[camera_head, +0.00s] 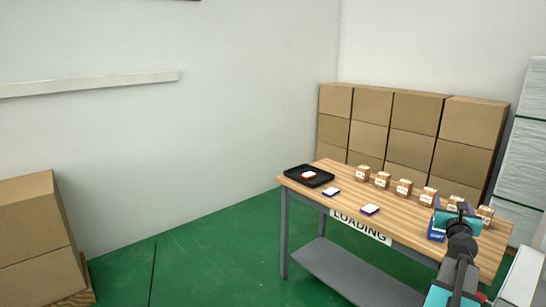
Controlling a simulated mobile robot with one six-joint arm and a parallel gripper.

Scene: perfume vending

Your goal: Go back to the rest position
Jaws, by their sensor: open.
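My gripper (456,210) is at the right end of the wooden table (325,177), low over the tabletop. A blue box (436,232) stands at the gripper's left side; I cannot tell whether the jaws touch it. The fingertips are partly hidden behind my wrist. My arm reaches up from the bottom right corner of the picture.
A black tray (293,176) with a red-and-white item sits at the table's left end. Two flat white-and-blue boxes (331,192) (370,209) lie near the front edge. Several orange-brown boxes (404,187) line the back. Stacked cartons (367,137) stand behind.

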